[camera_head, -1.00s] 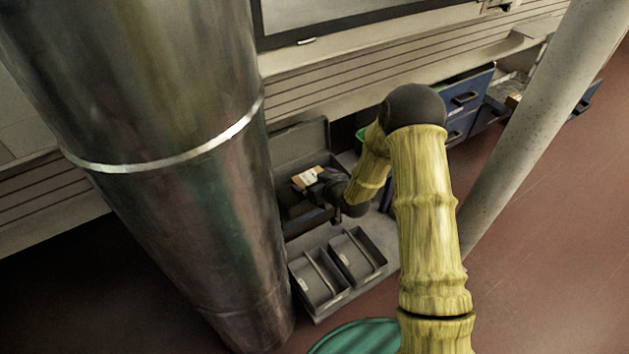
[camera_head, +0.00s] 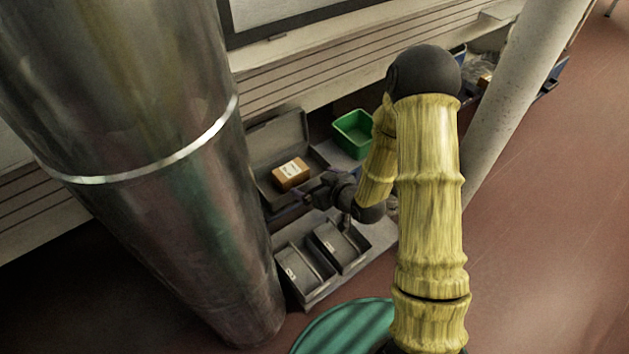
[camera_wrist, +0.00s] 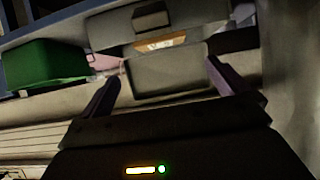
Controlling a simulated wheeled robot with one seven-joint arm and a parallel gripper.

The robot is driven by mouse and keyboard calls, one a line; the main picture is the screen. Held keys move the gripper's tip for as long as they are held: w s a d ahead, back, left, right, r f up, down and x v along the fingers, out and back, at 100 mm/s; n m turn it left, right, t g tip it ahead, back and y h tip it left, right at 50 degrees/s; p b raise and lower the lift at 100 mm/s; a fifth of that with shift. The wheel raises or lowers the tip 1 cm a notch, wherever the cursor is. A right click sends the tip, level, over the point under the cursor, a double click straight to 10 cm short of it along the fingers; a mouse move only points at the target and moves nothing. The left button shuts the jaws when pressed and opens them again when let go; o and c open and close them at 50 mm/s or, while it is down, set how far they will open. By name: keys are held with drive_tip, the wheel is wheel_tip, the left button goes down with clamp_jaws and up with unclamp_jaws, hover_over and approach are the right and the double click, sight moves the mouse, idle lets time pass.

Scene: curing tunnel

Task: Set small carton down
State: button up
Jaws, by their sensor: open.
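The small carton (camera_head: 291,174) is a brown box with a pale label on top. In the head view it lies inside an open grey case (camera_head: 264,180) with its lid raised at the back. My gripper (camera_head: 311,185) is open and empty, just to the right and in front of the carton, apart from it. A brown and pale strip, likely the carton (camera_wrist: 160,43), shows beyond the fingertips there.
A green bin (camera_head: 352,134) stands behind and right of the case. Two small grey trays (camera_head: 322,258) sit in front of it. A big metal column (camera_head: 150,200) stands close on the left, and a pale slanting post (camera_head: 505,100) on the right.

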idle(0.3)
drive_tip(key=s+d+r+m+g+h, duration=0.35)
drive_tip(key=s+d+r+h, duration=0.3)
drive_tip(key=d, duration=0.25)
drive_tip(key=s+d+r+m+g, duration=0.1)
drive_tip(key=s+r+g, duration=0.1)
drive_tip(key=s, duration=0.4)
drive_tip(key=s+d+r+m+g, duration=0.2)
drive_tip(key=s+r, duration=0.2)
drive_tip(key=s, duration=0.2)
drive_tip(key=shift+r, duration=0.2)
